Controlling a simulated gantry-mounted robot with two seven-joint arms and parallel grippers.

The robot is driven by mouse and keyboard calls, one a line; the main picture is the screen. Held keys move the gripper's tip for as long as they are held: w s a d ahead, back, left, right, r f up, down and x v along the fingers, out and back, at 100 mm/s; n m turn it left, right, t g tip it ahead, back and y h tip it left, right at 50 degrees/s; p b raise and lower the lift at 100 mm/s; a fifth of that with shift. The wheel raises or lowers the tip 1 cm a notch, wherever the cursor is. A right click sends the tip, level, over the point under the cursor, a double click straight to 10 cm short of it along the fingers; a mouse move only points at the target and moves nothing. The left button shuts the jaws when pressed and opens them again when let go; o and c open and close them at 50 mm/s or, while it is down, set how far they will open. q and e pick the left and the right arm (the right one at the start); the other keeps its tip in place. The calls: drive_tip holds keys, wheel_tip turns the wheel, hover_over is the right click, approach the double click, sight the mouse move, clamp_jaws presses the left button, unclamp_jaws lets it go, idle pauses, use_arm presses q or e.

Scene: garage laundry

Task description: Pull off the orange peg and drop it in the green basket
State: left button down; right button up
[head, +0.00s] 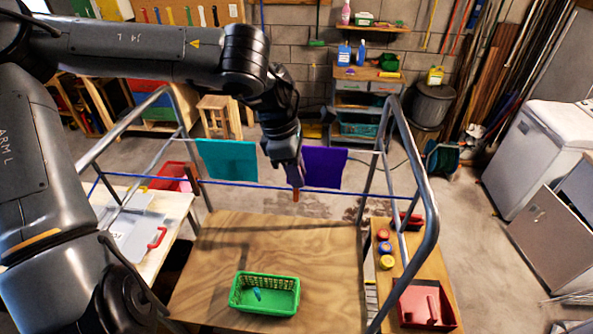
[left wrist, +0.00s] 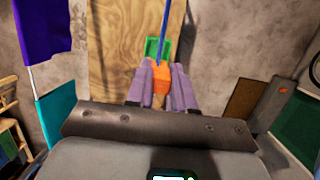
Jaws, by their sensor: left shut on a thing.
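The orange peg (head: 295,196) sits at the blue line (head: 240,186), below my left gripper (head: 296,186). In the left wrist view the orange peg (left wrist: 161,86) is between the two fingers of my left gripper (left wrist: 160,82), which is shut on it. The blue line (left wrist: 163,40) runs up to the peg there; whether the peg still grips the line I cannot tell. My right gripper is not in view.
A teal cloth (head: 226,163) and a purple cloth (head: 325,168) hang on a line close behind the gripper. Metal rails (head: 420,250) frame the wooden table (head: 215,245). A red tray (head: 447,290) and several jars stand at right. The tabletop around the basket is clear.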

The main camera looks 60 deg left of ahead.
use_arm(q)
drive_tip(key=shift+w+d+p+v, duration=0.1)
drive_tip(key=shift+w+p+v, duration=0.05)
drive_tip(key=shift+p+v, duration=0.6)
drive_tip(key=shift+w+d+p+v, duration=0.1)
drive_tip(key=shift+w+p+v, duration=0.1)
drive_tip(key=shift+p+v, duration=0.55)
drive_tip(key=shift+w+d+p+v, duration=0.15)
drive_tip(key=shift+p+v, duration=0.35)
drive_tip(key=shift+v, duration=0.45)
drive_tip(key=shift+a, duration=0.1)
